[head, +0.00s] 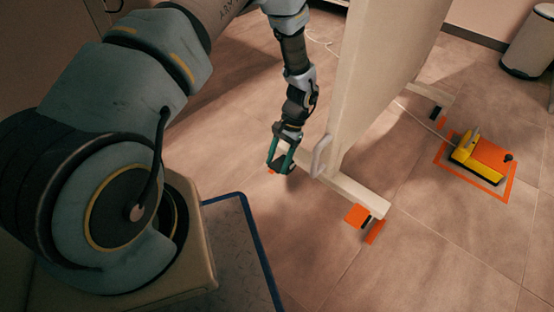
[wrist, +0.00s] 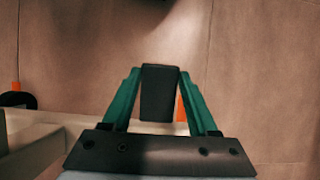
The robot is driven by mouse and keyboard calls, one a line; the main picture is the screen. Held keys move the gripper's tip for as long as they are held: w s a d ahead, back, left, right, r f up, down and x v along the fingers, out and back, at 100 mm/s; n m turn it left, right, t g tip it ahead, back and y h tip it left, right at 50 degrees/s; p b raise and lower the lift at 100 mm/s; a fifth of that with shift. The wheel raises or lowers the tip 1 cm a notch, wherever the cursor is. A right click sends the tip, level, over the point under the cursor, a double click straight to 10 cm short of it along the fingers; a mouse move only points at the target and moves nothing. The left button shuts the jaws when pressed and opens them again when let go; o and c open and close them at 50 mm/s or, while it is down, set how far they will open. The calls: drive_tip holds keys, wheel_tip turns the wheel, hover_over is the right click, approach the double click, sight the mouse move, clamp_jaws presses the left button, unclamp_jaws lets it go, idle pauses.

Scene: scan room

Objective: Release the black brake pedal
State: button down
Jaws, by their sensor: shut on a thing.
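My gripper (head: 283,166) points down near the floor, at the left end of the pale panel's foot bar. Its two green fingers are shut on the black brake pedal (wrist: 159,92), a dark block between the fingertips in the wrist view. In the head view, the fingers largely cover the pedal, and I cannot tell its tilt. A little orange shows beside the fingers in both views.
The upright pale panel (head: 372,75) stands right of my gripper, with a pale handle (head: 320,156) on its near edge. Its foot bar (head: 350,190) ends by orange floor marks (head: 357,215). A yellow-and-orange pedal unit (head: 482,157) lies right. Floor left of the gripper is clear.

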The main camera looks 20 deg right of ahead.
drive_tip(key=shift+r, duration=0.1)
drive_tip(key=shift+w, duration=0.1)
idle(0.3)
drive_tip(key=shift+c, duration=0.8)
unclamp_jaws()
drive_tip(key=shift+d, duration=0.1)
drive_tip(key=p+v, duration=0.3)
drive_tip(key=v, duration=0.7)
drive_tip(key=shift+d+r+p, duration=0.25)
drive_tip(key=shift+r+p, duration=0.05)
drive_tip(key=shift+p, duration=0.1)
drive_tip(key=shift+w, duration=0.15)
